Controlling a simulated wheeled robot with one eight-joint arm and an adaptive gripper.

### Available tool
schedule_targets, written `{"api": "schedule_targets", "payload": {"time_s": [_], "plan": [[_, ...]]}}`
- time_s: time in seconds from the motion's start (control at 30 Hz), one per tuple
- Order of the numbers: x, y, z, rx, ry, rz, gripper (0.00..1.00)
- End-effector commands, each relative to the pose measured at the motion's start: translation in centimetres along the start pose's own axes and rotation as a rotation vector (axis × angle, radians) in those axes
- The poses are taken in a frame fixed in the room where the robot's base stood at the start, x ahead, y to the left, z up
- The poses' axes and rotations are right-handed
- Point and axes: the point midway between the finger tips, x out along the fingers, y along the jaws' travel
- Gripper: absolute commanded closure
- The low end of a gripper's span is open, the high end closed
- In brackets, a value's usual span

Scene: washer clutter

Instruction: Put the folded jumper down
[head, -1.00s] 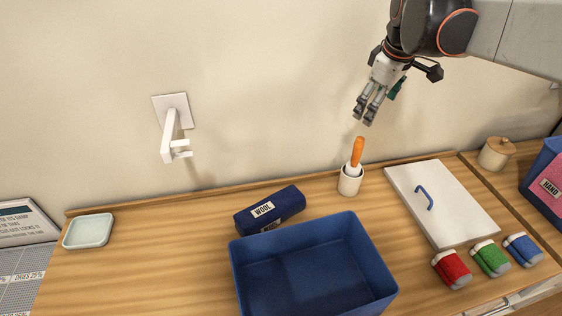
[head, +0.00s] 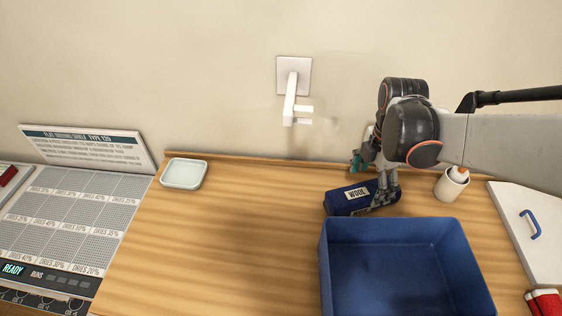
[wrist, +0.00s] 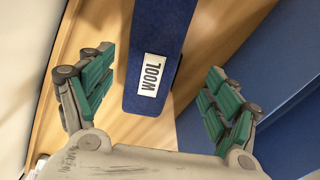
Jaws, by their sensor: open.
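The folded jumper (head: 341,202) appears to be the dark blue, block-shaped bundle with a white WOOL label. It lies on the wooden counter (head: 210,255) just behind the blue bin. It also shows in the wrist view (wrist: 160,40), running away from my gripper. My gripper (head: 384,196) is down at the bundle's right end in the head view. In the wrist view my gripper (wrist: 155,68) is open, with green-padded fingers on either side of the bundle and visible gaps to it. Part of the bundle's right end is hidden by the fingers in the head view.
The empty blue bin (head: 345,235) stands close in front of the bundle. A pale dish (head: 184,173) and a gridded drying shelf (head: 75,215) are left. Counter between is clear.

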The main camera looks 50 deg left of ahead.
Motion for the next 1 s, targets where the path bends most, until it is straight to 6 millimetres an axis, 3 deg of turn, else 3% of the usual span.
{"api": "schedule_targets", "payload": {"time_s": [0.1,0.37,0.7,0.93,0.97,1.0], "plan": [[1.9,0.5,-0.3,-0.007,0.000,0.000,0.18],[3.2,0.6,-0.1,-0.004,0.000,0.000,0.18],[7.6,0.9,0.2,-0.002,0.000,0.001,0.18],[7.7,0.8,0.2,-0.001,0.000,0.001,0.18],[7.7,0.8,0.2,-0.001,0.000,0.001,0.21],[7.7,0.8,0.2,0.000,0.000,0.001,0.30]]}}
